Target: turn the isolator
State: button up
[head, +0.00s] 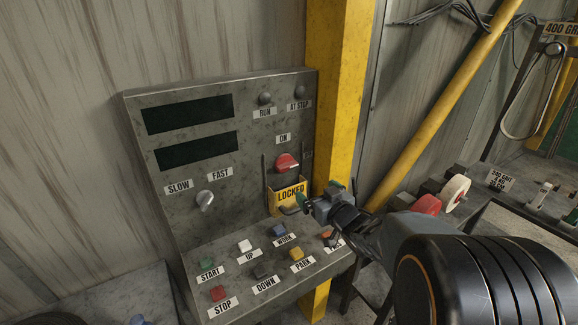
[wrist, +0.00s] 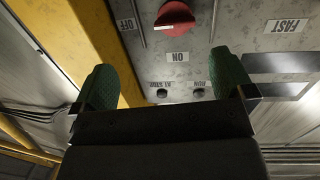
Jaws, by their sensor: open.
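The isolator is a red rotary knob (head: 287,162) on the upright face of the grey control panel. An ON label (head: 283,138) is above it. In the wrist view, which is upside down, the knob (wrist: 175,18) is at the top edge, partly cut off, with an OFF label (wrist: 127,24) beside it. A yellow LOCKED plate (head: 290,194) stands just below the knob, between two dark upright rods. My gripper (head: 318,195) is open and empty, with green pads, in front of the panel to the lower right of the knob. Its open jaws also show in the wrist view (wrist: 166,82).
Several push buttons sit on the sloping lower panel, among them STOP (head: 218,293) and PARK (head: 296,253), below my gripper. A yellow post (head: 340,80) stands close right of the panel. A SLOW/FAST knob (head: 205,199) is to the left.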

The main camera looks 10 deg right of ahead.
aim_at(289, 168)
jog(key=shift+n+t+y, duration=0.3)
jog(key=shift+n+y, duration=0.1)
jog(key=shift+y, duration=0.5)
jog(key=p+x, duration=0.1)
jog(key=x, duration=0.3)
jog(key=p+x, duration=0.1)
jog(key=x, duration=0.4)
jog(key=p+x, duration=0.1)
jog(key=x, duration=0.4)
jog(key=shift+s+a+r, duration=0.15)
jog(key=shift+a+r, duration=0.1)
jog(key=shift+a, duration=0.1)
jog(key=c, duration=0.9)
